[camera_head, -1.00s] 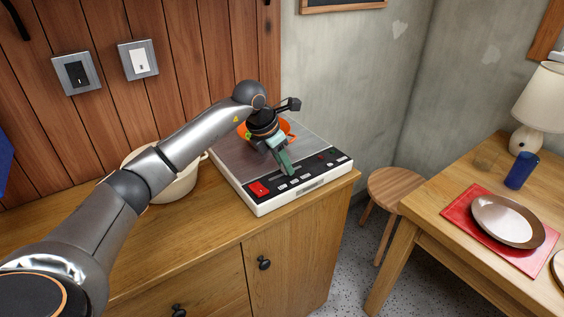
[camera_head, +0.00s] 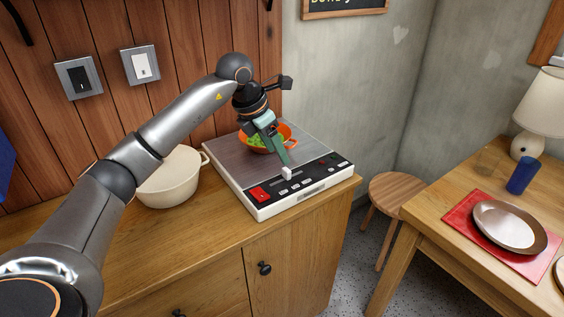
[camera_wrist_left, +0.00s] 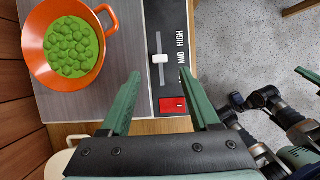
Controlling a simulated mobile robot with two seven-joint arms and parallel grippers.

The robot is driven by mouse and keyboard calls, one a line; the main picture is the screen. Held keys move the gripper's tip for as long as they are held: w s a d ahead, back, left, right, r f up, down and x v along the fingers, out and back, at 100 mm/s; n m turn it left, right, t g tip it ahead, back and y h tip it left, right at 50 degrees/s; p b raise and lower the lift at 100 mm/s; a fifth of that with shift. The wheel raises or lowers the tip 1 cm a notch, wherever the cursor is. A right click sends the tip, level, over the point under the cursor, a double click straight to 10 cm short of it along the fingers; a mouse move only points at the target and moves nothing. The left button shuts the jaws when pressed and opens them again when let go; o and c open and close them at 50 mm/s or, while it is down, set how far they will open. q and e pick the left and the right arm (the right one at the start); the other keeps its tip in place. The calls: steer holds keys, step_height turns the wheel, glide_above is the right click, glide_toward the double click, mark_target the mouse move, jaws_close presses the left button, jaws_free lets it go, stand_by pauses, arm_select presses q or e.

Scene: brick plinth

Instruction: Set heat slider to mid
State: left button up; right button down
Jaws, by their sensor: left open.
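The heat slider's white knob (camera_wrist_left: 160,58) sits on a vertical track in the left wrist view, level with the MID label (camera_wrist_left: 181,60). The HIGH label is above it; the low end of the scale is hidden by a finger. The knob also shows in the head view (camera_head: 287,174) on the front panel of the hotplate (camera_head: 265,210). My left gripper (camera_wrist_left: 160,74) is open and empty, its green fingertips apart on either side of the knob, not touching it. In the head view the left gripper (camera_head: 281,160) hangs just above the knob. Part of my right arm shows at the wrist view's right edge.
An orange pan (camera_head: 284,137) with green pieces stands on the hotplate, close behind the gripper. A cream pot (camera_head: 171,187) stands left of the hotplate. A red switch (camera_wrist_left: 173,105) is beside the slider's lower end. A stool (camera_head: 398,193) and set table are to the right.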

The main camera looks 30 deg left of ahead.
arm_select(q)
steer(key=v, duration=0.5)
steer(key=shift+r, duration=0.2)
